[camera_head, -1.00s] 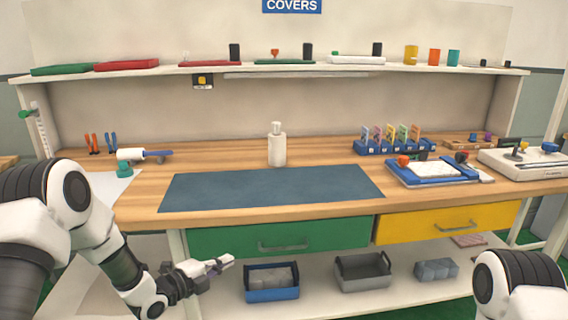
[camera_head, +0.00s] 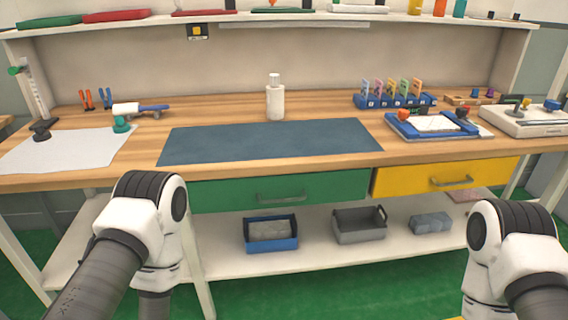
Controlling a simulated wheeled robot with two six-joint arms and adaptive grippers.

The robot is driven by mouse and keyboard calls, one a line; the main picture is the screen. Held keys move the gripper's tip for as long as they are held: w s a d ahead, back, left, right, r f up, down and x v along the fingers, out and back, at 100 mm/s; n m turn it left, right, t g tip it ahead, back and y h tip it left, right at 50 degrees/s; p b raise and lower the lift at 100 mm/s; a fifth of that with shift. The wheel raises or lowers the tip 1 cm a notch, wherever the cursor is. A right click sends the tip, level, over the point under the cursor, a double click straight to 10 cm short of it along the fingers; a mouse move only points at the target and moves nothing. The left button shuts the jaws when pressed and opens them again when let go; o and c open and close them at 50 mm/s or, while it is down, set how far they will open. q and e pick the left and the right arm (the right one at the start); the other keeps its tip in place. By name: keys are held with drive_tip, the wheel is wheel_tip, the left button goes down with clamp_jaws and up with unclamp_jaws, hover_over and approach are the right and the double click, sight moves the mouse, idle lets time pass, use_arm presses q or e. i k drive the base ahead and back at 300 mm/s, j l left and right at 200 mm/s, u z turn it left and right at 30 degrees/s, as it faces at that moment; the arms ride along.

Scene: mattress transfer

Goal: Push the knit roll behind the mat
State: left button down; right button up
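The dark blue-grey mat (camera_head: 270,143) lies flat on the wooden bench top near its front edge. A white upright cylinder with a narrower top (camera_head: 275,103) stands just behind the mat, apart from its back edge; it looks like a bottle. No thing in view is clearly a knit roll. Neither gripper shows; only upper links of my left and right arms are visible, low in front of the bench.
A blue rack (camera_head: 395,101) and a blue-framed tray (camera_head: 395,129) stand right of the mat. White paper (camera_head: 75,150) lies at the left. A green drawer (camera_head: 230,192) and a yellow drawer (camera_head: 410,181) are shut. Below are a blue bin (camera_head: 271,246) and a grey bin (camera_head: 360,236).

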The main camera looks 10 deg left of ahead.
sight(275, 97)
drive_tip(key=i+l, duration=0.4)
drive_tip(key=l, duration=0.15)
drive_tip(key=i+l, duration=0.4)
drive_tip(key=l+u, duration=0.05)
drive_tip(key=l, duration=0.05)
